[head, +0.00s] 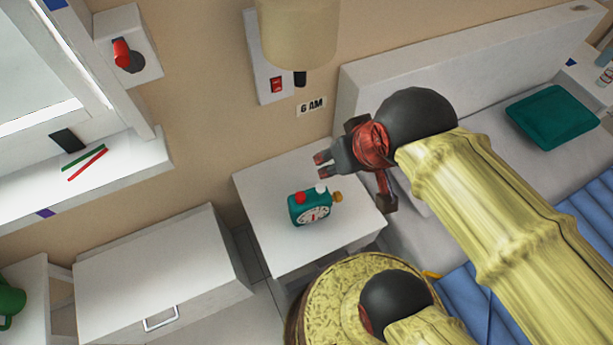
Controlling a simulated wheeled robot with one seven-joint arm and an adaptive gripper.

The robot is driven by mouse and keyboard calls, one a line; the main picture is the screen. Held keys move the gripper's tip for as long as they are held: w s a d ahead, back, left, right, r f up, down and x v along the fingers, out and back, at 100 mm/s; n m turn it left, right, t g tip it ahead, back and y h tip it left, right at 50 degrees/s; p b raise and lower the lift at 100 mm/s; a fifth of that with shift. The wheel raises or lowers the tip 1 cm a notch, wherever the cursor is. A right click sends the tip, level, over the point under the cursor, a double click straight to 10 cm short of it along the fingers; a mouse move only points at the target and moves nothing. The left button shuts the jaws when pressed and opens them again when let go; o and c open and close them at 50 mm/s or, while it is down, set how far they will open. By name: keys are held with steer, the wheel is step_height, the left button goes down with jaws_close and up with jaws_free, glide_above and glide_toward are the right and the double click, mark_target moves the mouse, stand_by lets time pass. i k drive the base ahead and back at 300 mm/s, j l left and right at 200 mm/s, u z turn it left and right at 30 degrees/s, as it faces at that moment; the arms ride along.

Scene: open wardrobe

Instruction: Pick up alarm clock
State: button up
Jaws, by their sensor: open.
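The alarm clock (311,211) is teal with a white dial, red and white knobs on top and a yellow knob at its right side. It stands on a white bedside table (262,183), near the middle of the top. My gripper (319,165) is open and empty, above and slightly right of the clock in the picture, its fingertips pointing left. A gap shows between the fingers and the clock. My yellow arm comes in from the lower right. It hides part of the table's right side and part of the bed.
A bed with a white headboard (360,85) and teal pillow (552,116) is at right. A lamp (299,30) hangs on the wall above the table. A white drawer cabinet (150,275) and a window sill (110,175) are at left. The table top around the clock is clear.

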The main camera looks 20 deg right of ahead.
mark_target(300, 215)
steer(key=k, duration=0.25)
steer(key=k+z, duration=0.15)
steer(key=z, duration=0.2)
steer(key=k+z, duration=0.1)
steer(key=z, duration=0.25)
steer(key=k+l+z, duration=0.15)
steer(key=z, duration=0.2)
steer(key=j+z, duration=0.4)
steer(key=k+j+z, duration=0.15)
steer(key=j+z, duration=0.2)
steer(key=k+j+z, duration=0.1)
steer(key=j+z, duration=0.3)
steer(key=k+j+z, duration=0.2)
steer(key=z, duration=0.2)
steer(key=k+j, duration=0.35)
steer(key=j, duration=0.15)
steer(key=i+z, duration=0.1)
steer(key=i+j, duration=0.05)
steer(key=i, duration=0.05)
